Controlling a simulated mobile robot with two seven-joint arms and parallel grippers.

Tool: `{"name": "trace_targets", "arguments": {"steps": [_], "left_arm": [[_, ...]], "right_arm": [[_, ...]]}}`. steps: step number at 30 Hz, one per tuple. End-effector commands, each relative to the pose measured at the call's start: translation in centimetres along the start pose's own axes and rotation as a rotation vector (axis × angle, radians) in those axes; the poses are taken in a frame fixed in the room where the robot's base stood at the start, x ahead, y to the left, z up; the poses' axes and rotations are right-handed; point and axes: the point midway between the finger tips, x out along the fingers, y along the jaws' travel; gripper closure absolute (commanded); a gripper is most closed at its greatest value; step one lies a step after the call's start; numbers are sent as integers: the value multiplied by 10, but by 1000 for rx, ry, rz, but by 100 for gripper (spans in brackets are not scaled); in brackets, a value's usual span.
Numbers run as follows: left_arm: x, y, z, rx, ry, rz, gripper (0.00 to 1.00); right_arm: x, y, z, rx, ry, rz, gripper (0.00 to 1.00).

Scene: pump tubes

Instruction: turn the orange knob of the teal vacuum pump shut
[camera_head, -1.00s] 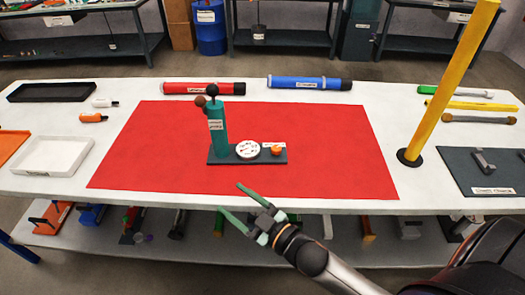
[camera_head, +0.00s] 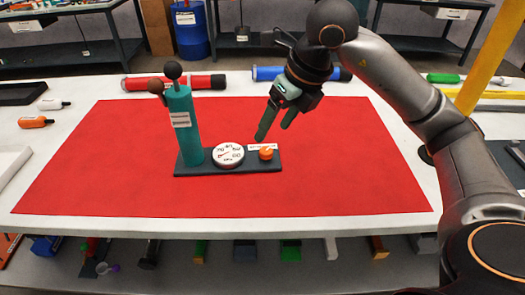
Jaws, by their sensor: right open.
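The teal vacuum pump (camera_head: 183,130) stands upright on a dark base (camera_head: 210,169) on the red mat. A dark ball and a brown ball top it. A white round gauge (camera_head: 228,155) sits on the base beside the cylinder. The orange knob (camera_head: 266,153) is at the base's right end, next to a small white label. My right gripper (camera_head: 274,135) points down above and slightly behind the knob, open and empty, apart from it. My left gripper is not in view.
The red mat (camera_head: 340,175) is bare around the pump. A red tube (camera_head: 205,82) and a blue tube (camera_head: 262,73) lie along the table's back, the blue one partly hidden by my arm. A yellow post (camera_head: 490,60) stands at the right.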

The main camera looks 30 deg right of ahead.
Motion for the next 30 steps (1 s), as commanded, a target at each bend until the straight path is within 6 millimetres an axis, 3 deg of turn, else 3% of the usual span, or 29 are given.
{"name": "trace_targets", "arguments": {"steps": [3, 7, 17, 22, 30], "left_arm": [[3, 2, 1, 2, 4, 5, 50], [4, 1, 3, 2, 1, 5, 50], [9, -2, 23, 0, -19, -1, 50], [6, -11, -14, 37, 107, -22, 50], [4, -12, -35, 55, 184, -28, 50]], "right_arm": [[-8, -20, 0, 32, -19, -90, 28], [1, -25, 0, 40, -18, -108, 28], [68, -31, 0, 38, -15, -104, 28], [96, -34, 1, 37, -18, -102, 28], [113, -36, 2, 36, -20, -103, 28]]}}
